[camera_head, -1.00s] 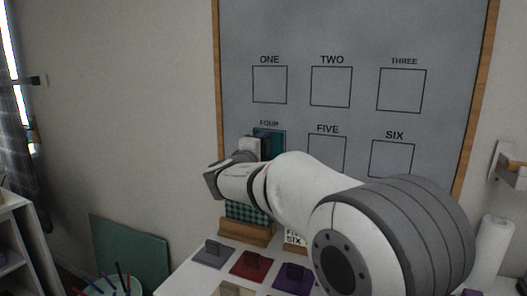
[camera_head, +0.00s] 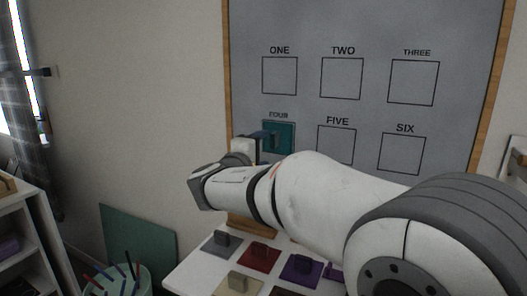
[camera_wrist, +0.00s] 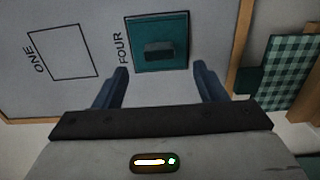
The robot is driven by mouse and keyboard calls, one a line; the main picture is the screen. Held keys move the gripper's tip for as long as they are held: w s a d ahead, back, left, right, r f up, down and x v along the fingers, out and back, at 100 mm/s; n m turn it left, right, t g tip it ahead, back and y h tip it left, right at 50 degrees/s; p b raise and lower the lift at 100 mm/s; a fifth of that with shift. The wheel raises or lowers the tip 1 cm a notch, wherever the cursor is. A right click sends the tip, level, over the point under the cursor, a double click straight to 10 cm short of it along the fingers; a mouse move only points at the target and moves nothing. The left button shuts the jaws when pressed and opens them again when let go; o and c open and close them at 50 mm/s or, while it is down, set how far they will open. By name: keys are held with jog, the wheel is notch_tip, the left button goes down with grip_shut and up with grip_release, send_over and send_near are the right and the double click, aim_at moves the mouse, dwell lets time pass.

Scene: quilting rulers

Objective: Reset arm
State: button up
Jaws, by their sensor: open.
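My gripper (camera_wrist: 164,88) is open and empty in the wrist view, with its two dark blue fingers apart. A teal square piece with a handle block (camera_wrist: 160,42) sits on the board in the square marked FOUR, in front of my fingertips and apart from them. In the head view the teal piece (camera_head: 284,138) shows on the grey board (camera_head: 370,50), partly behind my gripper (camera_head: 262,138). My arm reaches in from the lower right. The squares ONE, TWO, THREE, FIVE and SIX on the board are empty.
Below the arm, a white table holds several handled square pieces: grey (camera_head: 221,243), red (camera_head: 259,257), purple (camera_head: 300,269) and beige (camera_head: 238,285). A white shelf (camera_head: 35,235) and a bin of rods (camera_head: 120,280) stand at left. A green checked piece (camera_wrist: 288,75) shows at right in the wrist view.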

jog(key=s+d+f+m+g+p, duration=0.2)
jog(key=s+d+m+g+p, duration=0.25)
jog(key=s+d, duration=0.4)
jog(key=s+d+f+m+g+p, duration=0.1)
jog(key=s+d+m+g+p, duration=0.35)
jog(key=d, duration=0.75)
jog(key=s+f+m+g+y+p, duration=0.2)
jog(key=s+m+g+y+p, duration=0.2)
jog(key=s+p, duration=0.6)
jog(key=s+g+y, duration=0.1)
jog(key=s+y, duration=0.1)
jog(key=s, duration=0.5)
jog(key=shift+s+m, duration=0.25)
jog(key=shift+m, duration=0.15)
